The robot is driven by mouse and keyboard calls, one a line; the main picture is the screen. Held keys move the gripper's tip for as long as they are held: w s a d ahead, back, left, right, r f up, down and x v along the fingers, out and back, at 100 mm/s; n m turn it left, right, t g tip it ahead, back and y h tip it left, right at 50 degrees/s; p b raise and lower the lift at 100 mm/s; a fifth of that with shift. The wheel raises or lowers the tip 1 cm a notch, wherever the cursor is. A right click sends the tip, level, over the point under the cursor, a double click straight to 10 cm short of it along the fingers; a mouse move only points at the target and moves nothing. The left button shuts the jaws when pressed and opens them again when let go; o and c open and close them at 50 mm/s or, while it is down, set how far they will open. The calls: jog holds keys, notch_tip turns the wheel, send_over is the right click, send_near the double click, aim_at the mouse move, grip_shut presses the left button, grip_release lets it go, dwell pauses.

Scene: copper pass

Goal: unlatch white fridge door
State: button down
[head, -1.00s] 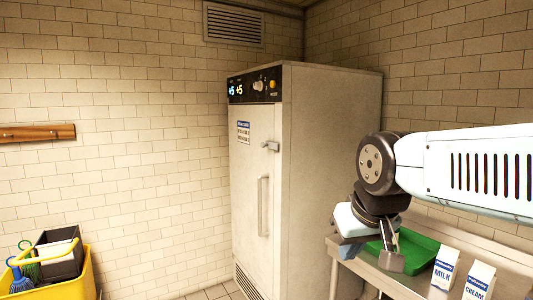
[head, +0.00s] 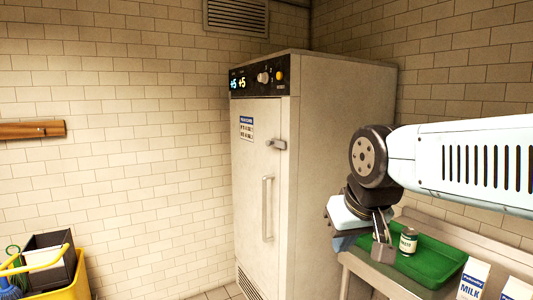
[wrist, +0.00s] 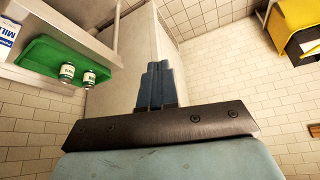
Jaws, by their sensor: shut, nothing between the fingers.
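The white fridge (head: 335,150) stands in the corner in the head view, its door (head: 258,190) shut in its frame. A metal latch (head: 270,144) sits across the door's right edge in the upper part, above a long vertical handle (head: 267,208). My gripper (head: 383,253) is to the right of the fridge, over the near edge of the steel table, apart from the latch. In the wrist view its fingers (wrist: 157,75) are together with nothing between them. The fridge also shows behind them in the wrist view (wrist: 120,80), seen at a tilt.
A steel table (head: 372,276) at right bears a green tray (head: 440,262) with cans (head: 408,240) and has milk cartons (head: 474,280) at its front. A yellow cart (head: 75,284) stands at lower left. The floor before the fridge is mostly out of view.

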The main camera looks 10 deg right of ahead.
jog(key=w+d+r+n+t, duration=0.1)
jog(key=w+d+n+t, duration=0.3)
jog(key=w, duration=0.7)
jog(key=w+r+n+t, duration=0.1)
jog(key=w+n, duration=0.5)
jog(key=w, duration=0.5)
jog(key=w+d+r+n+t, duration=0.1)
jog(key=w+d+n+t, duration=0.3)
jog(key=w, duration=0.8)
jog(key=w+a+f+n+t+y, duration=0.2)
jog(key=w+a+f+n+t, duration=0.1)
jog(key=w+n, duration=0.5)
jog(key=w+a+f+n+t+y, duration=0.2)
jog(key=w+n, duration=0.6)
jog(key=n, duration=0.7)
jog(key=shift+w+a+f+t, duration=0.15)
jog(key=shift+a+f+t, duration=0.35)
jog(key=shift+t, duration=0.3)
jog(key=shift+w, duration=0.1)
send_near(275, 144)
jog(key=w+a+f, duration=0.3)
jog(key=w+a, duration=0.1)
jog(key=w, duration=0.1)
jog(key=shift+w+a+r, duration=0.1)
jog(key=shift+w+r, duration=0.2)
jog(key=shift+r, duration=0.55)
jog(key=shift+w+r, duration=0.3)
jog(key=shift+r, duration=0.55)
